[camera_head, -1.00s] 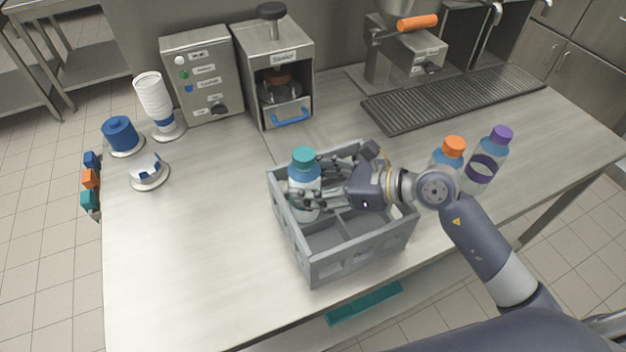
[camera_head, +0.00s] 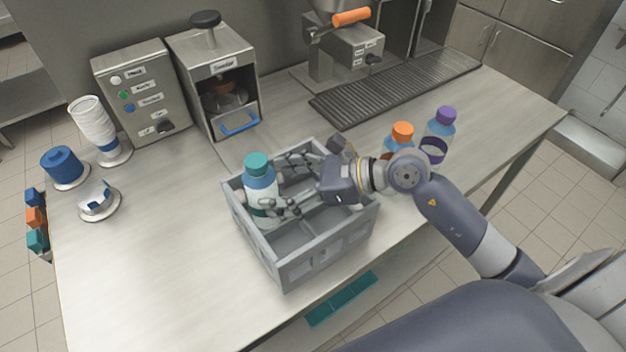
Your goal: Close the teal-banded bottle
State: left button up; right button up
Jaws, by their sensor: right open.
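The teal-banded bottle (camera_head: 262,186) stands upright in the back left part of a grey divided crate (camera_head: 310,268). It has a pale blue shoulder, a white body and a teal band low down. A teal cap (camera_head: 257,163) sits on its top; whether it is fully tightened cannot be told. My right gripper (camera_head: 284,184) reaches in from the right, with its open fingers at the bottle's right side. One finger lies in front, by the lower body, and the other lies further back. Whether they touch the bottle is unclear. My left gripper is out of view.
An orange-capped bottle (camera_head: 402,133) and a purple-capped bottle (camera_head: 440,128) stand behind my right arm. A button box (camera_head: 141,92), a sealer machine (camera_head: 213,80) and stacked cups (camera_head: 92,120) line the back left.

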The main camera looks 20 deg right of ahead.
jog(key=b+v, duration=0.2)
jog(key=v, duration=0.7)
jog(key=shift+s, duration=0.15)
jog(key=shift+d, duration=0.1)
